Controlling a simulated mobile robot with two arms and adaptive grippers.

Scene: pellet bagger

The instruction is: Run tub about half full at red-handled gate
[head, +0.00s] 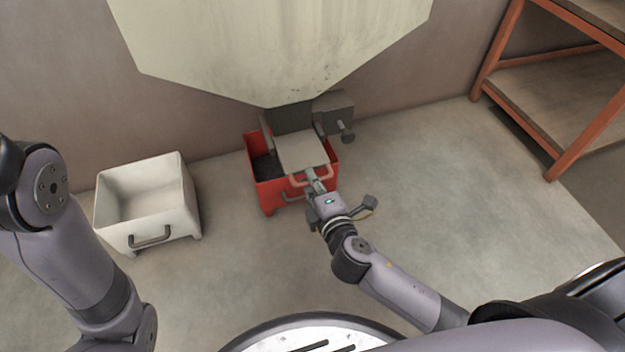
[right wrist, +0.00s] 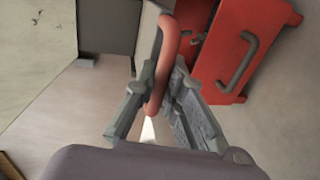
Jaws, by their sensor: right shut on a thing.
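The pale gate plate (head: 301,149) sticks out from under the hopper, over the red tub. Its faded red handle (right wrist: 172,45) is between the fingers of my right gripper (head: 314,181), which is shut on it. The red tub (head: 282,194) stands on the floor under the gate, its dark handle facing me. Dark pellets (head: 266,167) show inside at its left. The plate and my gripper hide much of the inside, so the full level cannot be told. My left arm shows at the left edge, but its gripper is out of view.
The big pale hopper (head: 270,45) hangs above the gate. A grey box with a knob (head: 335,115) sits right of the gate. An empty white tub (head: 165,218) stands on the floor at left. A red-framed rack (head: 565,125) stands at right. The floor between is clear.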

